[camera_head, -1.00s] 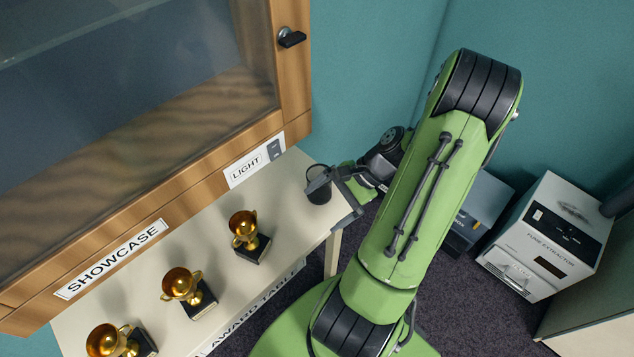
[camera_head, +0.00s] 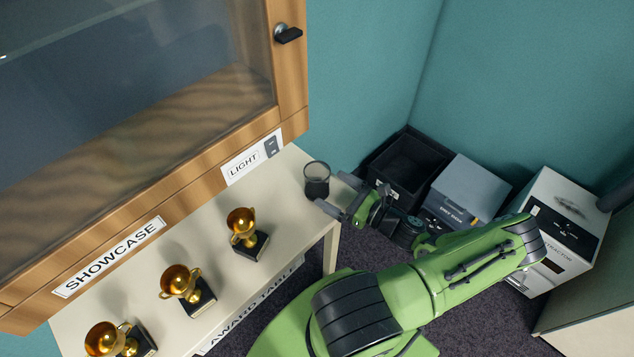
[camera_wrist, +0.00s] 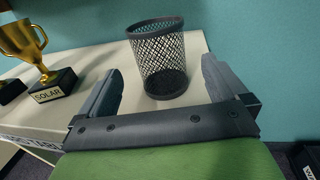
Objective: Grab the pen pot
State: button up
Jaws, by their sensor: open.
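The pen pot (camera_head: 317,180) is a dark mesh cup standing upright at the right end of the award table (camera_head: 285,225). In the wrist view the pen pot (camera_wrist: 158,60) looks empty, with its dark base showing through the mesh. My gripper (camera_head: 340,195) is open at the table's right end, just to the right of the pot. In the wrist view my gripper (camera_wrist: 160,85) has its two fingers spread on either side of the pot's lower part, which stands ahead of the palm; neither finger appears to touch it.
Several gold trophies on black bases, such as this one (camera_head: 243,230), stand along the table to the left. The wooden showcase (camera_head: 180,190) rises behind. A black bin (camera_head: 405,165), a grey box (camera_head: 468,190) and a white fume extractor (camera_head: 562,225) stand on the floor at right.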

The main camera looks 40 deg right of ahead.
aim_at(326, 186)
jog(key=w, duration=0.3)
jog(key=w+a, duration=0.1)
jog(key=w, duration=0.2)
jog(key=shift+a+f, duration=0.1)
jog(key=shift+f, duration=0.05)
jog(key=c, duration=1.1)
